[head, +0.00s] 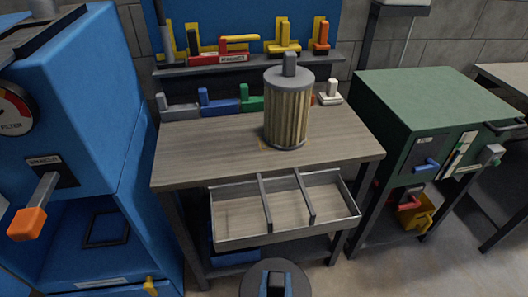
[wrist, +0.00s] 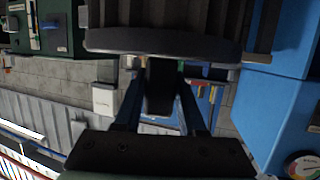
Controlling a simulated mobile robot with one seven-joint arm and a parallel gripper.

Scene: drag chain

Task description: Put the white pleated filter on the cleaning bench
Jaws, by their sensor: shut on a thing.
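My gripper (wrist: 160,82) is shut on the dark knob of a pleated filter (wrist: 165,40), whose cap and shaded pleats fill the top of the wrist view. Whether these pleats are white cannot be told. In the head view the filter's round dark cap (head: 252,279) shows at the bottom edge, in front of the bench, with my gripper (head: 276,284) over its centre. Its body is hidden there. A second pleated filter (head: 287,120), tan with grey caps and a knob, stands upright on the wooden bench (head: 205,155). Which bench is the cleaning bench is not marked.
An open divided tray (head: 230,215) juts out below the bench top. A shelf (head: 210,66) with coloured handles runs along the back. A blue cabinet (head: 100,130) stands left and a green cabinet (head: 425,95) right.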

